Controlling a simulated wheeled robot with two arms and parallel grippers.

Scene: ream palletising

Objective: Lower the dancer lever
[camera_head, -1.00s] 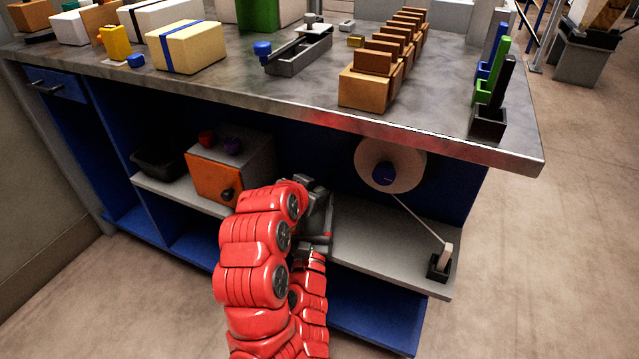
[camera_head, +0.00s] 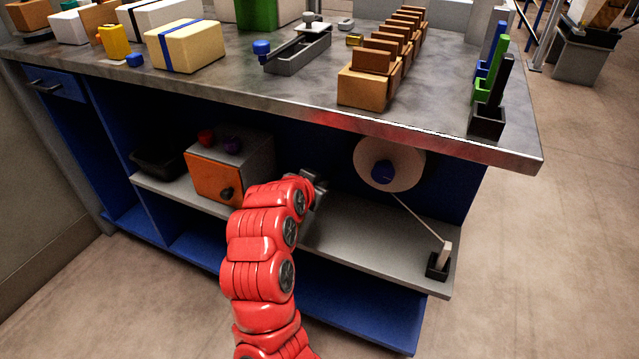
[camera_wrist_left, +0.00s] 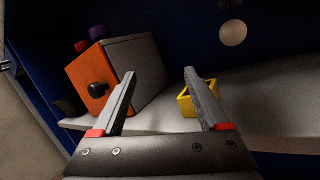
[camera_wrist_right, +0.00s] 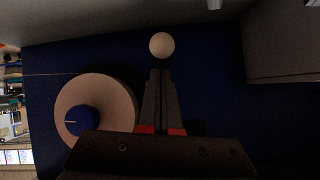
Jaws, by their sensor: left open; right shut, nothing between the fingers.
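A pale round knob (camera_wrist_right: 162,45) shows against the blue back panel in the right wrist view; it may be the dancer lever's end, but no lever arm can be made out. My right gripper (camera_wrist_right: 161,72) is shut and empty, its tips just short of the knob in the picture; contact cannot be told. In the head view my right gripper (camera_head: 314,186) is partly hidden behind my red arm. The knob also shows in the left wrist view (camera_wrist_left: 232,33). My left gripper (camera_wrist_left: 163,78) is open and empty, facing the shelf; it is not seen in the head view.
A white spool (camera_head: 409,160) with a blue hub sends a thin strand to a black holder (camera_head: 437,268) on the shelf (camera_head: 375,238). An orange-fronted box (camera_head: 211,180) stands left. A yellow open box (camera_wrist_left: 184,103) sits on the shelf. The worktop edge overhangs.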

